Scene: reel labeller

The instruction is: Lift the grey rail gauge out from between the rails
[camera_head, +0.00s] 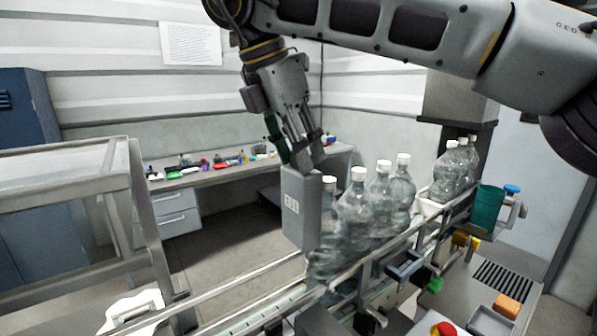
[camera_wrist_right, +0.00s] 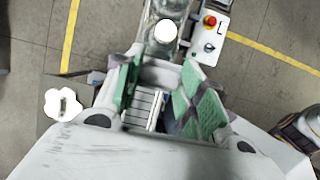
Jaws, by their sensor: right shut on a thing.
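The grey rail gauge (camera_head: 300,208) is an upright box-shaped block with a white number label on its face. In the head view it hangs at the left end of the bottle row, its lower edge appearing just above the rails (camera_head: 235,285). My right gripper (camera_head: 302,158) comes down from above and is shut on its top. My left gripper is not in view.
Several clear bottles (camera_head: 357,208) with white caps stand close to the gauge's right along the line. A teal cup (camera_head: 487,206) is farther right. A glass-sided guard (camera_head: 62,180) stands at left. A bench (camera_head: 225,172) with small items is behind.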

